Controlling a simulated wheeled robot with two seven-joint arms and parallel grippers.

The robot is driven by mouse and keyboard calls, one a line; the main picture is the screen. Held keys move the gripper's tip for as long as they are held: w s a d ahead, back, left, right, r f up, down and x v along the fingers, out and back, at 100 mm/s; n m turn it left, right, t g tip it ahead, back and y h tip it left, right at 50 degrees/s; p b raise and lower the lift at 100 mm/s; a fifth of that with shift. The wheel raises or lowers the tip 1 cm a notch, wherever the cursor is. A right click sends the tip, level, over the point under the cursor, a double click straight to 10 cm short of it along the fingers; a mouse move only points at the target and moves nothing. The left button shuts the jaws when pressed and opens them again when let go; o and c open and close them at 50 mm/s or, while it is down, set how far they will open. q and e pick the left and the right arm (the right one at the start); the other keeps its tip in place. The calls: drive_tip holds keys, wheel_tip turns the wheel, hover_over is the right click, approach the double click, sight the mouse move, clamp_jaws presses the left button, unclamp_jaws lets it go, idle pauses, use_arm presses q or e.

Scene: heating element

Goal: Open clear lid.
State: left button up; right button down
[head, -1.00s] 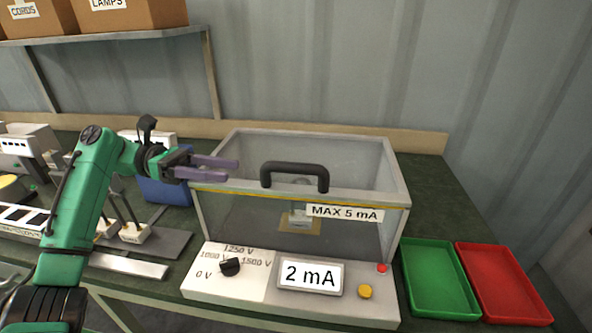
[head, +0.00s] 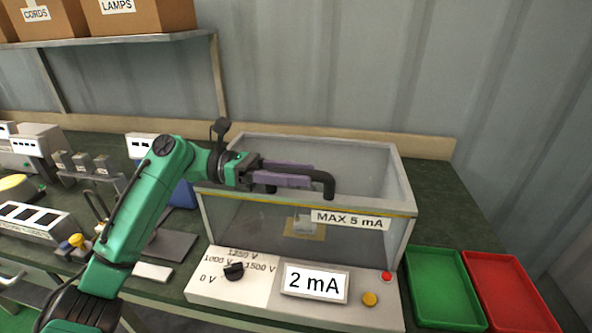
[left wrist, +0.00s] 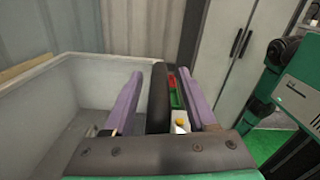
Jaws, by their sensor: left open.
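The clear lid (head: 372,185) tops a transparent box above a control panel and looks closed. Its black arched handle (head: 328,185) stands near the front edge. My left gripper (head: 312,174) comes in from the left with its purple fingers at the handle, covering most of it in the head view. In the left wrist view, the open fingers (left wrist: 166,78) stand on either side of the black handle (left wrist: 158,105), with gaps visible, so they do not grip it. My right gripper is not in view.
The panel holds a black knob (head: 233,271), a "2 mA" display (head: 315,283), a red button (head: 386,276) and a yellow button (head: 370,299). A green tray (head: 443,290) and a red tray (head: 510,290) lie to the right. A shelf with boxes hangs at upper left.

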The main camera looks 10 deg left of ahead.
use_arm(q)
drive_tip(key=shift+c, duration=0.4)
drive_tip(key=shift+a, duration=0.1)
clamp_jaws()
idle(0.9)
